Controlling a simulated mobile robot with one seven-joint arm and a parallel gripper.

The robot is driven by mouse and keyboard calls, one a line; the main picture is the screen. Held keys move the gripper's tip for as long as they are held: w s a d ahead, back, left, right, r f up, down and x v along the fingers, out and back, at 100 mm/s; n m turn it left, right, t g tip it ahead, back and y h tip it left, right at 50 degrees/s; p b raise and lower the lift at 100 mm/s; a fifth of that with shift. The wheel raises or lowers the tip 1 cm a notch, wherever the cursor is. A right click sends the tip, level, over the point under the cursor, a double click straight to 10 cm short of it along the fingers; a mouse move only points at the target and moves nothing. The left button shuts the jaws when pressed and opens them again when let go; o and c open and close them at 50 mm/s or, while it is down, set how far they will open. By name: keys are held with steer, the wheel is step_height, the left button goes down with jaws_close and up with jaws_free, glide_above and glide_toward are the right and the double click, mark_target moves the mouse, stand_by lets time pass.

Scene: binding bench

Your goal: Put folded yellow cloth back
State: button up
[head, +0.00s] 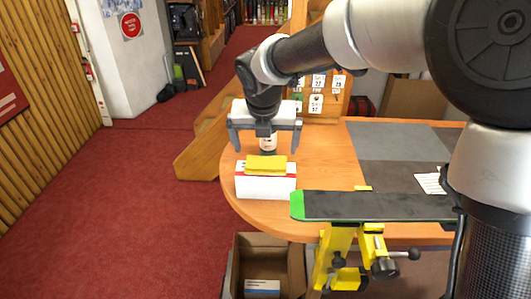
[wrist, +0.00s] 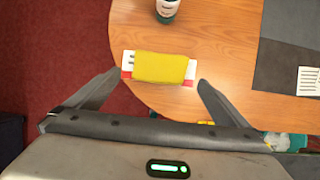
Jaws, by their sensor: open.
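The folded yellow cloth (head: 266,165) lies on top of a white and red box (head: 265,187) near the rounded left end of the table. In the wrist view the cloth (wrist: 160,67) covers most of the box (wrist: 128,64), whose ends show at both sides. My gripper (head: 266,146) is open and empty, above and behind the cloth in the head view. In the wrist view its two fingers (wrist: 158,88) are spread wide, to the left and right of the cloth, and do not touch it.
A bottle (head: 268,143) stands behind the box. A green-ended dark board (head: 375,206) on a yellow clamp stand (head: 337,255) is at the front right. Grey mats (head: 400,142) and a paper (head: 430,183) lie to the right. An open cardboard box (head: 243,272) stands on the floor below.

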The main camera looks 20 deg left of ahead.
steer(key=shift+v, duration=2.2)
